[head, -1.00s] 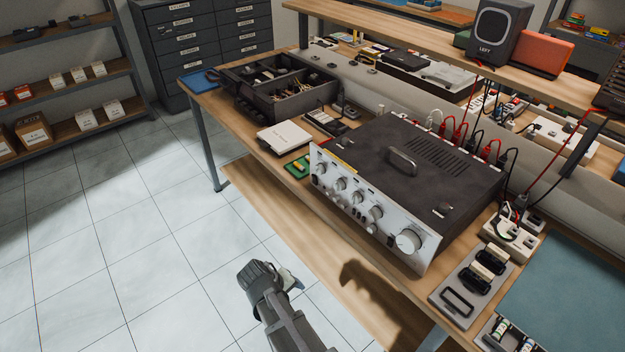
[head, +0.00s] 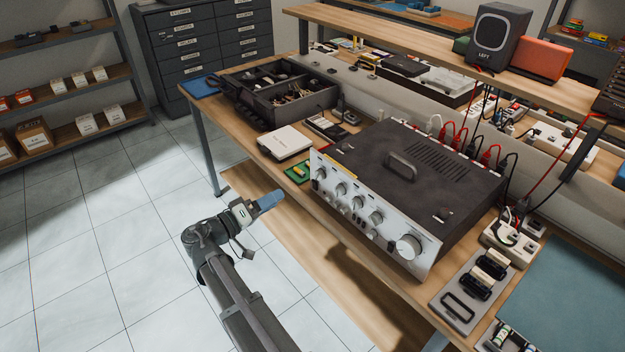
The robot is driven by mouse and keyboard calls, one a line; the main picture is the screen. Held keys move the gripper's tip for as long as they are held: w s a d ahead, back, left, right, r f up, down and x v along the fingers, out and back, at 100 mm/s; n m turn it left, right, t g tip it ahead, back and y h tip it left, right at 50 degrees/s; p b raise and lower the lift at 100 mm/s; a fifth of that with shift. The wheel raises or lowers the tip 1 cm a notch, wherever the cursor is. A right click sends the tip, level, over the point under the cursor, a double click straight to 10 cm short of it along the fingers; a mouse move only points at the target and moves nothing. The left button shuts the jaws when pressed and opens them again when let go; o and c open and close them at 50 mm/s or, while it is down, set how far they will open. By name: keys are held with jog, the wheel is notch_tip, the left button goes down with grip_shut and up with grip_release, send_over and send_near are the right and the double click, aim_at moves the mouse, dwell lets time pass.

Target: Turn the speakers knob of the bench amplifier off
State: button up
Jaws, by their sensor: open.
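The bench amplifier (head: 410,180) stands on the wooden bench, with a dark top and a silver front panel facing the lower left. Several knobs line the panel: the leftmost knob (head: 321,173), others along the row, and a large knob (head: 408,246) at the right end. The labels are too small to read, so I cannot tell which is the speakers knob or where it points. My gripper (head: 268,201) is open, out in front of the bench and left of the amplifier's panel. It appears apart from the panel. Its fingers are small and partly hidden.
A white box (head: 285,143) and a green board (head: 297,172) lie left of the amplifier. A dark organizer tray (head: 280,90) is farther back. A grey holder (head: 470,292) stands at the right. Red and black cables rise behind the amplifier. Floor before the bench is clear.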

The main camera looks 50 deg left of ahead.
aim_at(316, 177)
jog(key=shift+m, duration=0.9)
jog(key=w, duration=1.4)
jog(key=shift+d, duration=0.2)
jog(key=shift+s, duration=0.1)
jog(key=c, duration=1)
jog(key=shift+c, duration=0.2)
